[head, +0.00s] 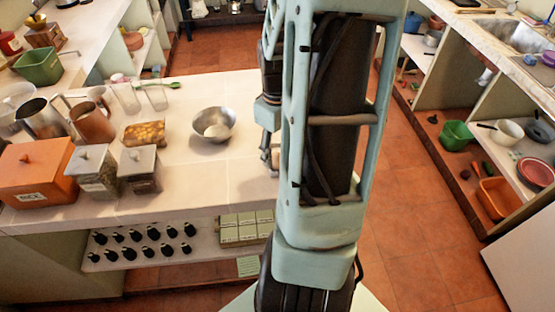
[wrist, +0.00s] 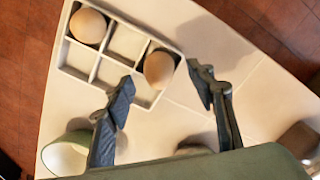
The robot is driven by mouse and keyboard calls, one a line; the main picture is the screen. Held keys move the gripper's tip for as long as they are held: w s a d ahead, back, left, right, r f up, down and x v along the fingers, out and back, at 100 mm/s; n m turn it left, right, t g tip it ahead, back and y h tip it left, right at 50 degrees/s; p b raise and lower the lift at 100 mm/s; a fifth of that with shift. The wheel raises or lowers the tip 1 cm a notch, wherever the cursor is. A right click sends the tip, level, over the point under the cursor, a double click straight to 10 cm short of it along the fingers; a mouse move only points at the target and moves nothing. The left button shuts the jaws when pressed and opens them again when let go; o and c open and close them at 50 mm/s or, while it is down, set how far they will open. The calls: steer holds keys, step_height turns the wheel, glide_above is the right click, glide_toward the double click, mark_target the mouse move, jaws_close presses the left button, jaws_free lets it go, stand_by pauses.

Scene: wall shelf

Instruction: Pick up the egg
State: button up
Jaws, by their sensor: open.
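In the wrist view a brown egg (wrist: 159,68) sits in the right end compartment of a white divided tray (wrist: 103,50). A second brown egg (wrist: 88,26) sits in the tray's upper left compartment. My gripper (wrist: 161,76) is open and empty, with one finger on each side of the nearer egg in the picture. I cannot tell its height above the egg. In the head view part of my gripper (head: 268,158) shows at the counter's right end. My arm hides the tray there. A pale, egg-like thing (head: 217,132) lies in a metal bowl (head: 205,118) on the counter.
A small food-filled container (head: 144,133), two lidded jars (head: 95,170) and an orange box (head: 35,175) stand left of the bowl. Glasses (head: 125,97) stand behind. The counter right of the tray is bare.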

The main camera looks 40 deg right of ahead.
step_height(320, 180, down, 2)
steer(key=c, duration=0.8)
steer(key=shift+r, duration=0.2)
